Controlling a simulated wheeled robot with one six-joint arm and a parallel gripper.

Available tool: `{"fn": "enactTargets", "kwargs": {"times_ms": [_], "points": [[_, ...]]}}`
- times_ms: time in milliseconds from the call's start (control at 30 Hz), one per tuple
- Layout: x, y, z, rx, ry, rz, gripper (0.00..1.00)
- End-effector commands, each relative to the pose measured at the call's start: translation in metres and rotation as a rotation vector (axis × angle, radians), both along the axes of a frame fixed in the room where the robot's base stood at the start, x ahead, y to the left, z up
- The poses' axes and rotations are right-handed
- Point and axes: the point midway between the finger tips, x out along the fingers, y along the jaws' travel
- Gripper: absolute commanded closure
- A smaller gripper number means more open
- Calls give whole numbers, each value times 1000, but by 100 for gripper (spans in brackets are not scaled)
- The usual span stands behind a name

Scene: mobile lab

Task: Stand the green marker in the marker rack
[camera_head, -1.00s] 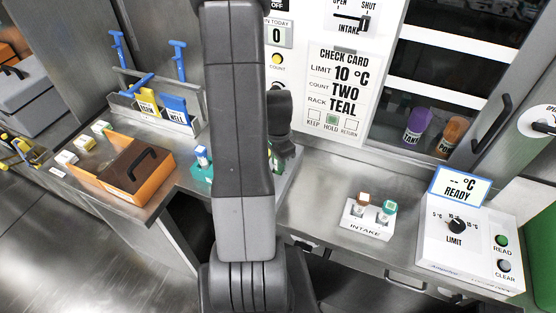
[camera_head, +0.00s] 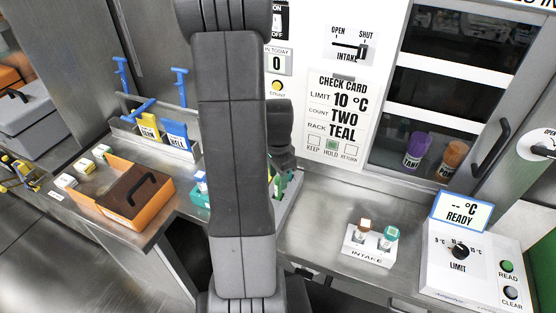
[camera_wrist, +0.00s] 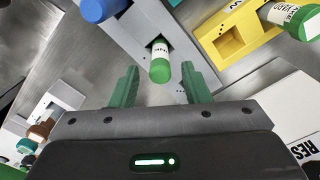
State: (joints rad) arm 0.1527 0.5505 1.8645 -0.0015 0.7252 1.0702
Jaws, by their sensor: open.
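In the wrist view, a green-capped marker (camera_wrist: 160,66) with a white label shows between and beyond my fingertips. It sits at a grey holder (camera_wrist: 183,50); how deep it is seated is unclear. My gripper (camera_wrist: 163,88) has green fingers spread apart, with nothing held between them. A second green-ended item (camera_wrist: 289,18) with a white label lies or stands at a yellow holder (camera_wrist: 216,47) with an empty square opening. I cannot tell for certain which of these is the task's marker or rack. In the head view my arm hides most of this area.
A blue rounded item (camera_wrist: 101,9) is at the top left of the wrist view. A white box (camera_wrist: 293,108) is at right. In the head view, the intake holder (camera_head: 366,252) holds two capped vials. An orange case (camera_head: 158,212) sits at left. Bare counter lies around the intake holder.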

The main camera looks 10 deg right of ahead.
Motion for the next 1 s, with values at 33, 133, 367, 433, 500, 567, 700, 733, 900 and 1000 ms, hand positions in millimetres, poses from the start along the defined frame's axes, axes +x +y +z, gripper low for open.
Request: {"fn": "enactTargets", "kwargs": {"times_ms": [33,133,367,433,500,567,700,733,900,1000], "points": [[1,0,10,-1,-6,0,57],[1,0,29,-1,-4,0,57],[0,0,60,0,-3,0,57],[0,0,65,0,-1,0,57],[0,0,68,0,-1,0,57],[0,0,70,0,0,0,57],[0,0,70,0,0,0,57],[0,0,70,0,0,0,57],[0,0,70,0,0,0,57],[0,0,70,0,0,0,57]]}}
